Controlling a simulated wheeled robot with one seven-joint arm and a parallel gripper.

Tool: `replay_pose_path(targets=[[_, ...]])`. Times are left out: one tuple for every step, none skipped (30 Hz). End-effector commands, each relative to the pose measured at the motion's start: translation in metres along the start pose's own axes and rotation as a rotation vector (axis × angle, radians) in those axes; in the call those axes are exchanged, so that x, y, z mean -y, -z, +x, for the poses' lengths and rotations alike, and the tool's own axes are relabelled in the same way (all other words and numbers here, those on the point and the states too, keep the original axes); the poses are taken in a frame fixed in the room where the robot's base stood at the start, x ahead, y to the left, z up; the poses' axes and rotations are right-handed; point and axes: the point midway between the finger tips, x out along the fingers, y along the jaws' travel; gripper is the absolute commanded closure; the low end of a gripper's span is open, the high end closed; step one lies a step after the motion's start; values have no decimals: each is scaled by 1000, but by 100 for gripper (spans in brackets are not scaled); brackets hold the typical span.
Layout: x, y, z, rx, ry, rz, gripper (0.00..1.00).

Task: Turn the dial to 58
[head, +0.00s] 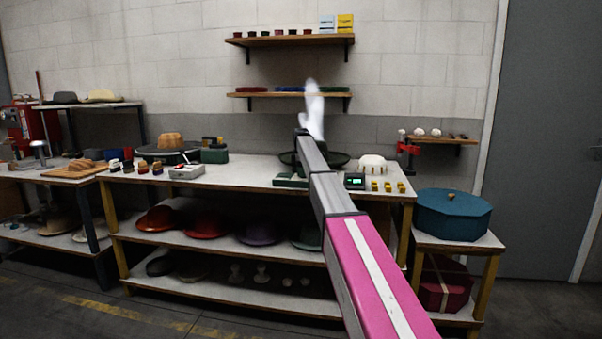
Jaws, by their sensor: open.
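I cannot make out a dial or its numbers for certain at this size. A small dark box with a lit green display (355,181) stands on the middle workbench (243,176), just right of my arm. A light grey box with small controls (187,172) sits on the same bench, at left.
A tan hat block (170,142) stands at left. A red clamp-like tool (408,150) is at the right end. A blue hatbox (453,213) stands beyond the bench.

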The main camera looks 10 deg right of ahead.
Motion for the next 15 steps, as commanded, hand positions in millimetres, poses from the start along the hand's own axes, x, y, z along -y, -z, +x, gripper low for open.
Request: replay_pose_path(targets=[[0, 0, 0, 0, 0, 0, 55], [0, 0, 0, 0, 0, 0, 55], [0, 0, 0, 0, 0, 0, 59], [0, 0, 0, 0, 0, 0, 68], [0, 0, 0, 0, 0, 0, 78], [0, 0, 0, 0, 0, 0, 91], [0, 0, 0, 0, 0, 0, 100], [0, 0, 0, 0, 0, 0, 100], [0, 0, 0, 0, 0, 0, 100], [0, 0, 0, 0, 0, 0, 100], [0, 0, 0, 0, 0, 0, 100], [0, 0, 0, 0, 0, 1, 100], [0, 0, 0, 0, 0, 3, 100], [0, 0, 0, 0, 0, 5, 100], [0, 0, 0, 0, 0, 10, 100]])
